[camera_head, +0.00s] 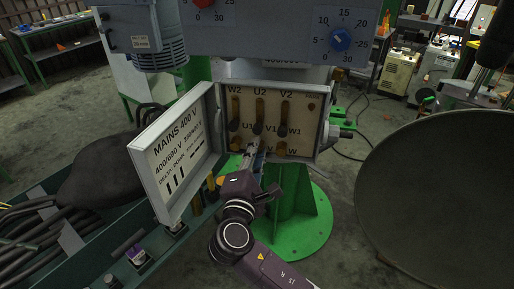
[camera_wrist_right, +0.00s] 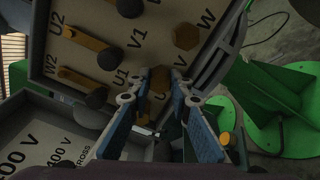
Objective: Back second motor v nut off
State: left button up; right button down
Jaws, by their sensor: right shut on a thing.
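The open motor terminal box (camera_head: 310,153) has a cream panel with rows of terminals marked W2, U2, V2, U1, V1 and W1. My right gripper (camera_head: 253,147) reaches up from below to the middle of the bottom row. In the right wrist view its fingers (camera_wrist_right: 157,76) close around the brass V nut (camera_wrist_right: 159,83), beside the letter V. The nut is partly hidden between the fingers, and I cannot tell whether it still touches the panel. The W nut (camera_wrist_right: 187,36) sits on the panel to its right; it also shows in the head view (camera_head: 281,149). My left gripper is not in view.
The box's open lid (camera_head: 178,150), marked MAINS 400 V, stands left of my right gripper. A green stand (camera_head: 305,215) is below the box. A large dark round disc (camera_head: 440,190) fills the right side. A grey control panel with a blue dial (camera_head: 340,39) hangs above.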

jog(key=shift+f, duration=0.1)
jog(key=c, duration=1.8)
grip_release()
jog(key=shift+o, duration=0.2)
jog(key=s+a, duration=0.1)
jog(key=s, duration=0.7)
jog(key=shift+a, duration=0.3)
jog(key=shift+w, duration=0.1)
